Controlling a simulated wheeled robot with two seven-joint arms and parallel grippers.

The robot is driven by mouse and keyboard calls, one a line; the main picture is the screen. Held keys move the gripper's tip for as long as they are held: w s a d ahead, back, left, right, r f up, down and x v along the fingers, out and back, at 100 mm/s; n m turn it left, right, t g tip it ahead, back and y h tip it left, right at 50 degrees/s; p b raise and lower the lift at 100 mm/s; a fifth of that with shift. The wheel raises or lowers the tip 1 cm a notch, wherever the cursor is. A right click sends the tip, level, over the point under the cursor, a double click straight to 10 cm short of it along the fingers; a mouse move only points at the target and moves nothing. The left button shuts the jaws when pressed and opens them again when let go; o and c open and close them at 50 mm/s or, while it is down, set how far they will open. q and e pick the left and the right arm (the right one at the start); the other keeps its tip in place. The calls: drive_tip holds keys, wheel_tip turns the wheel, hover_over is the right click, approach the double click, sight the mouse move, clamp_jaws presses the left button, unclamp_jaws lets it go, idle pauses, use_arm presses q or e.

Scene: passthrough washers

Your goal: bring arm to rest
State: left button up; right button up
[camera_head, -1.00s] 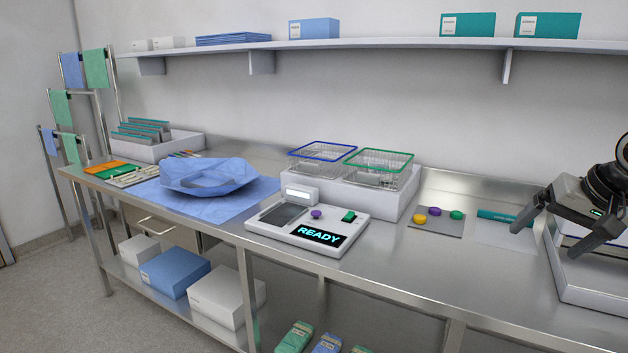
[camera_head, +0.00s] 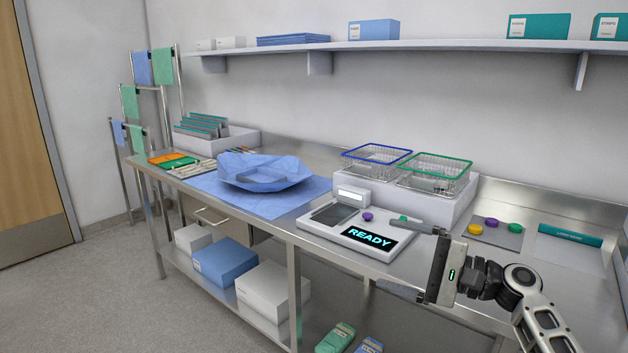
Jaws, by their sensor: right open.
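My right gripper (camera_head: 402,258) is open and empty, with its two fingers pointing left. It hangs at the front edge of the steel bench (camera_head: 330,270), just right of the white device (camera_head: 345,238) whose screen reads READY. Its upper finger overlaps the device's right end in the picture; I cannot tell whether they touch. My right arm (camera_head: 535,305) comes in from the lower right. My left gripper is not in view.
Two wire baskets, one blue-rimmed (camera_head: 376,149) and one green-rimmed (camera_head: 434,165), stand behind the device. Coloured knobs (camera_head: 492,223) lie on a grey mat at the right. A blue wrapped bundle (camera_head: 262,177) rests on a blue sheet. Boxes fill the shelf below.

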drive_tip(key=w+d+f+n+t+h, duration=0.3)
drive_tip(key=w+d+f+t+h, duration=0.1)
drive_tip(key=w+d+f+h, duration=0.4)
drive_tip(key=w+d+r+n+t+h, duration=0.2)
drive_tip(key=d+r+n+t+h, duration=0.3)
drive_tip(key=d+n+h, duration=0.4)
drive_tip(key=s+a+f+g+y, duration=0.1)
drive_tip(key=s+a+f+g, duration=0.1)
drive_tip(key=s+a+f, duration=0.5)
drive_tip(key=s+a+f+g+y, duration=0.1)
drive_tip(key=s+a+f+g, duration=0.1)
drive_tip(key=s+f, duration=0.8)
drive_tip(key=s+a+f+g, duration=0.1)
drive_tip(key=s+a+f, duration=0.2)
drive_tip(key=s, duration=0.4)
drive_tip(key=s+a+f+g+y, duration=0.1)
drive_tip(key=s+a+f, duration=0.2)
drive_tip(key=s, duration=0.4)
drive_tip(key=s+a+f+g, duration=0.1)
drive_tip(key=s+a+f, duration=0.2)
drive_tip(key=s, duration=0.4)
drive_tip(key=shift+s+f+y, duration=0.15)
drive_tip(key=shift+f+y, duration=0.15)
drive_tip(key=shift+f, duration=0.15)
drive_tip(key=shift+a, duration=0.1)
